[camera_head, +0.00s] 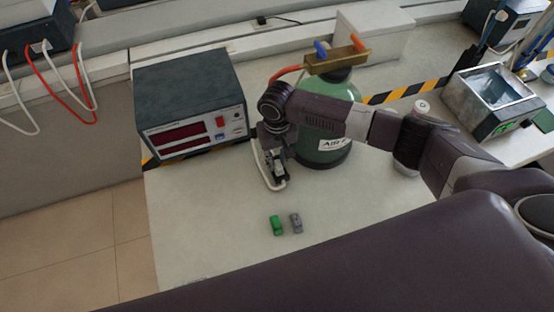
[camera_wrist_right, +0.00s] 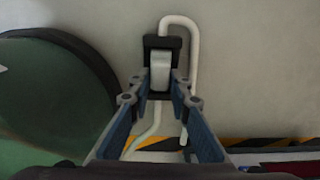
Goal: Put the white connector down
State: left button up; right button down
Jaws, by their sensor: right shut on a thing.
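My right gripper (camera_head: 277,170) is shut on the white connector (camera_wrist_right: 160,72), low over the pale bench top, between the meter box and the green tank. In the right wrist view the connector sits between the fingertips of my right gripper (camera_wrist_right: 161,80), with a dark part around its far end. A white cable (camera_wrist_right: 194,50) loops beside it; the cable also shows in the head view (camera_head: 262,166). Whether the connector touches the bench I cannot tell. My left gripper is not in view.
A green (camera_head: 277,226) and a grey (camera_head: 296,223) small piece lie nearer on the bench (camera_head: 200,225). A meter box (camera_head: 190,100) stands left, the green gas tank (camera_head: 325,150) right. A white can (camera_head: 405,165) is partly behind my arm. The bench's front left is clear.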

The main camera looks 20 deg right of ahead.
aim_at(277, 161)
jog(key=c, duration=1.8)
grip_release()
jog(key=shift+o, duration=0.2)
notch_tip(277, 161, up, 12)
jog(key=b, duration=0.2)
jog(key=shift+r, duration=0.15)
